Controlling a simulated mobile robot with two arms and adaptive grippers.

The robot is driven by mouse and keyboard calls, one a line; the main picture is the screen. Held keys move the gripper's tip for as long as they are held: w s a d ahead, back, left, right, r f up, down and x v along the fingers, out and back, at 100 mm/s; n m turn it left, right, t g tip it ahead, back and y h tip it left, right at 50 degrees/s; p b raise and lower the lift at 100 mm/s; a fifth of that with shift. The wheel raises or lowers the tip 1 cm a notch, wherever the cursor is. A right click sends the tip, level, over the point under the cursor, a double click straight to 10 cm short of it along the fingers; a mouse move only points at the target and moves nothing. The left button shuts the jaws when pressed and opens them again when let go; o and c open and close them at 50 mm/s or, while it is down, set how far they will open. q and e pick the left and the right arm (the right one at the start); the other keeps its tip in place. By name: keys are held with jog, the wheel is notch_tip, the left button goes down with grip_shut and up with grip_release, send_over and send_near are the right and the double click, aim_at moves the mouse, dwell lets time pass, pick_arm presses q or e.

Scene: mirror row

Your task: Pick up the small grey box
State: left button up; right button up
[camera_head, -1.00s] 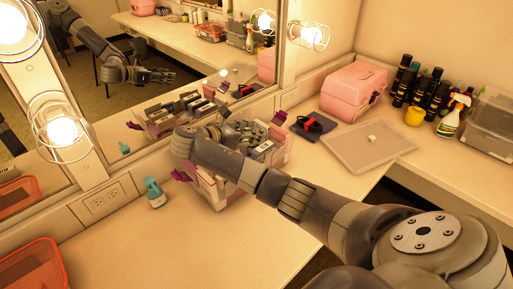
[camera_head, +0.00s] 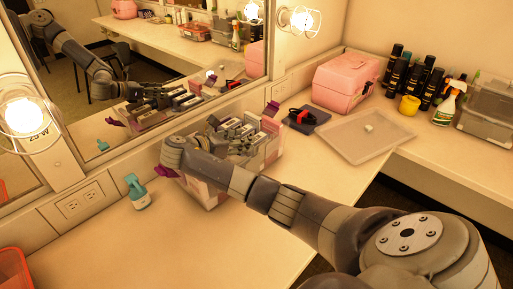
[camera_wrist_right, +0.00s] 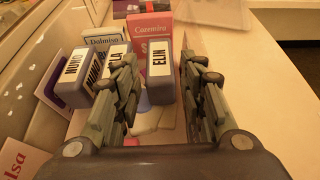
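Several small grey boxes with white name labels stand in the pink-and-clear caddy (camera_head: 270,154) below the mirror. In the right wrist view, a grey box labelled "ELIN" (camera_wrist_right: 160,72) stands between the fingertips of my right gripper (camera_wrist_right: 161,78). The gripper is open, with a clear gap on the box's right side; the left fingers are close to its other side. Another grey box labelled "NUNO" (camera_wrist_right: 74,78) stands to the left. In the head view my wrist partly hides the caddy and the gripper (camera_head: 213,143). My left gripper is not in view.
A teal-topped bottle (camera_head: 137,192) stands left of the caddy. Right of it are a dark pad with a black-and-red item (camera_head: 305,116), a translucent lid (camera_head: 350,147) bearing a small pale cube (camera_head: 368,128), and a pink case (camera_head: 345,82).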

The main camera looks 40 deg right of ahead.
aim_at(259, 136)
jog(key=x, duration=0.4)
jog(key=shift+d+f, duration=0.2)
jog(key=shift+d, duration=0.15)
jog(key=x, duration=0.5)
jog(key=shift+f, duration=0.3)
jog(key=shift+a, duration=0.1)
jog(key=c, duration=0.8)
